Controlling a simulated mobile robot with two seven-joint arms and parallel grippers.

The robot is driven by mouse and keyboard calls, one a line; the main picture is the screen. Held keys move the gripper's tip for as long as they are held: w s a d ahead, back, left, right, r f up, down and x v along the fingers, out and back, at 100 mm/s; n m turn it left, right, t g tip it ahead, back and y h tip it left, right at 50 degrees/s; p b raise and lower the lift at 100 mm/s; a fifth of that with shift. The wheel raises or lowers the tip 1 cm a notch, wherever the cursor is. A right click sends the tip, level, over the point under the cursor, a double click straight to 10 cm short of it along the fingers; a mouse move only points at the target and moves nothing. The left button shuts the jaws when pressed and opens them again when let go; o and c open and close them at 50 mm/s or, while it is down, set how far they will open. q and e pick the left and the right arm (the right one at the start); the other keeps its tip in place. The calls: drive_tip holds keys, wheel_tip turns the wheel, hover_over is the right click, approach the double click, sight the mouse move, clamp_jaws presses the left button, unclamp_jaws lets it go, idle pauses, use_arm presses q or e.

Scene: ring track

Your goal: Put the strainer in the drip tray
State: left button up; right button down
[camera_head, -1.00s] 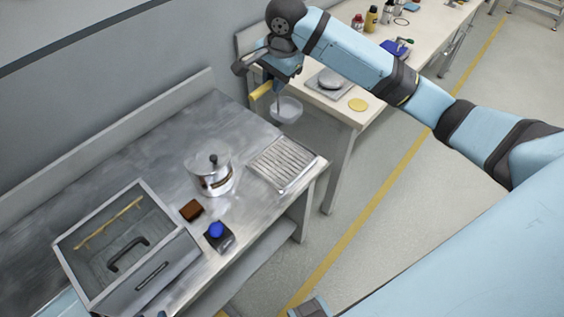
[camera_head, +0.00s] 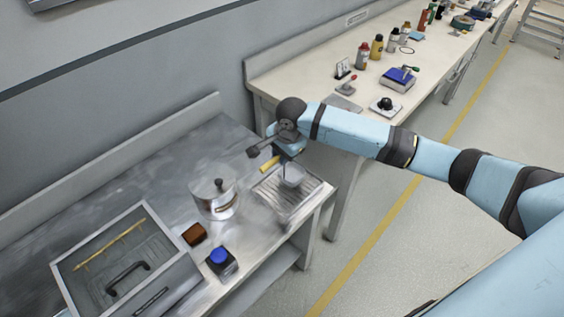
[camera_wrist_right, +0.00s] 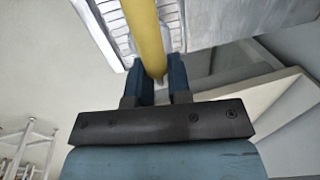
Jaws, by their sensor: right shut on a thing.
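The strainer (camera_head: 292,177) has a pale bowl and a yellow handle (camera_head: 270,164). My right gripper (camera_head: 282,158) is shut on the handle, which also shows between the fingers in the right wrist view (camera_wrist_right: 149,45). The bowl hangs over the drip tray (camera_head: 308,205), a ribbed metal tray at the right end of the steel counter. I cannot tell whether the bowl touches the tray. The tray's ribs also show in the right wrist view (camera_wrist_right: 112,20). My left gripper is not in view.
A brown block (camera_head: 195,234) and a blue-topped item (camera_head: 220,258) sit near the counter's front edge. An open-topped box (camera_head: 125,262) is at the left. A cream bench (camera_head: 330,60) with bottles stands behind.

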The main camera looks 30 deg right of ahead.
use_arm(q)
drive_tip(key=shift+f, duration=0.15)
use_arm(e)
wheel_tip(320, 180, down, 3)
drive_tip(key=shift+f, duration=0.1)
drive_tip(key=c, duration=1.1)
unclamp_jaws()
drive_tip(key=shift+o, duration=0.2)
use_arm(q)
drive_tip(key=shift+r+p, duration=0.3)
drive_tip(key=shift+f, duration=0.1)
use_arm(e)
wheel_tip(320, 180, up, 12)
drive_tip(key=s, duration=0.2)
drive_tip(key=shift+d, duration=0.35)
